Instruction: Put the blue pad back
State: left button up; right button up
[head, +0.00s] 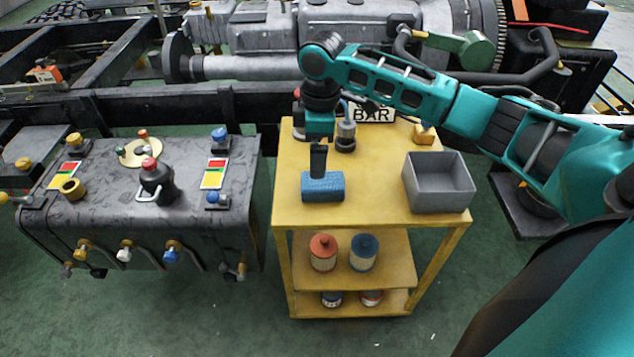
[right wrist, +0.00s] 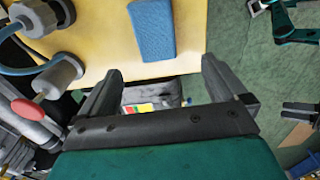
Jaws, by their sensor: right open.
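The blue pad (head: 323,188) lies on the yellow top of a cart (head: 375,205), near its front left. It also shows in the right wrist view (right wrist: 153,29), on the yellow top beyond my fingertips. My right gripper (head: 318,165) comes down over the cart just behind the pad, with a dark finger overlapping the pad's back edge in the head view; I cannot tell whether they touch. In the right wrist view my gripper (right wrist: 160,80) is open, with nothing between its two fingers. My left gripper does not show clearly in either view.
A grey open bin (head: 438,200) stands right of the pad. A grey fitting (head: 346,136) and a BAR sign (head: 374,114) are behind it. Red-topped (head: 323,252) and blue-topped (head: 363,252) containers stand on the shelf below. A dark control console (head: 110,205) is at the left.

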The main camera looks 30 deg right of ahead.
jog(key=shift+t+y, duration=0.7)
jog(key=shift+y, duration=0.1)
jog(key=a+f, duration=0.1)
jog(key=a, duration=0.1)
jog(key=s+a+f, duration=0.1)
jog(key=a+f, duration=0.1)
jog(key=a, duration=0.1)
jog(key=a+f, duration=0.2)
jog(key=shift+s+a+f, duration=0.25)
jog(key=shift+s+a, duration=0.05)
jog(key=s+a+f+m+t+y, duration=0.2)
jog(key=s+a+f+t+y, duration=0.15)
jog(key=a, duration=0.55)
jog(key=s+d+f+m+t+h, duration=0.1)
jog(key=s+d+f+m+t, duration=0.1)
jog(key=s, duration=0.4)
jog(key=s+d+f+m+t+h, duration=0.2)
jog(key=s+f+m+t, duration=0.1)
jog(key=s+m, duration=0.2)
jog(key=shift+s+d, duration=0.2)
jog(key=shift+s, duration=0.15)
jog(key=shift+t, duration=0.25)
